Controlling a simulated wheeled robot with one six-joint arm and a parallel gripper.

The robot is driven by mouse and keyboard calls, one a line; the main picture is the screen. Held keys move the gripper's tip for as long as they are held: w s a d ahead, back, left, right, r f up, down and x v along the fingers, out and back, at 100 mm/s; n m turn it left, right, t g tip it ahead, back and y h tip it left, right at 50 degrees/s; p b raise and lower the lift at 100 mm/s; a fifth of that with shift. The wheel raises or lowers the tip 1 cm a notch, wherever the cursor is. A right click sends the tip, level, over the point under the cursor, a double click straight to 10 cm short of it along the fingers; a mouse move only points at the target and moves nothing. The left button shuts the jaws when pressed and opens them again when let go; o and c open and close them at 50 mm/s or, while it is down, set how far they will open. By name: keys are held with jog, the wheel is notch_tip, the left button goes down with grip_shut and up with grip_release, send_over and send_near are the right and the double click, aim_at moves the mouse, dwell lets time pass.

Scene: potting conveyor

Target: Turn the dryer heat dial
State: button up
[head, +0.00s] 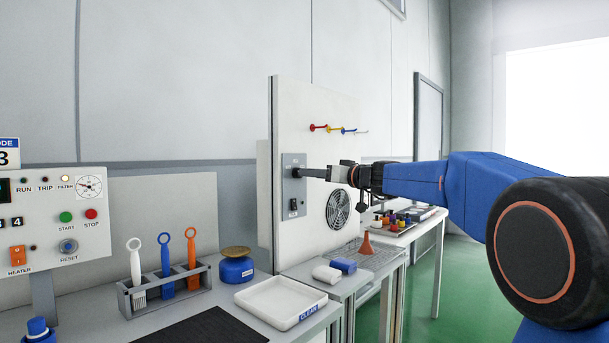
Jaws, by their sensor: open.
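The dryer is a white upright panel (325,105) with a round fan grille (338,209). A grey control plate (288,162) is fixed on its left part. The heat dial (296,172) shows as a small dark knob on this plate, partly hidden by my fingertips. My gripper (308,173) comes in from the right, roughly level, with its fingers open and their tips at the dial. I cannot tell whether the fingers touch it. A dark switch (293,206) sits lower on the plate.
Coloured hooks (334,128) stick out of the panel above my gripper. A control box (50,235) stands at left.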

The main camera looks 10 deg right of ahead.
jog(key=shift+x, duration=2.5)
jog(key=shift+c, duration=0.6)
jog(key=c, duration=0.9)
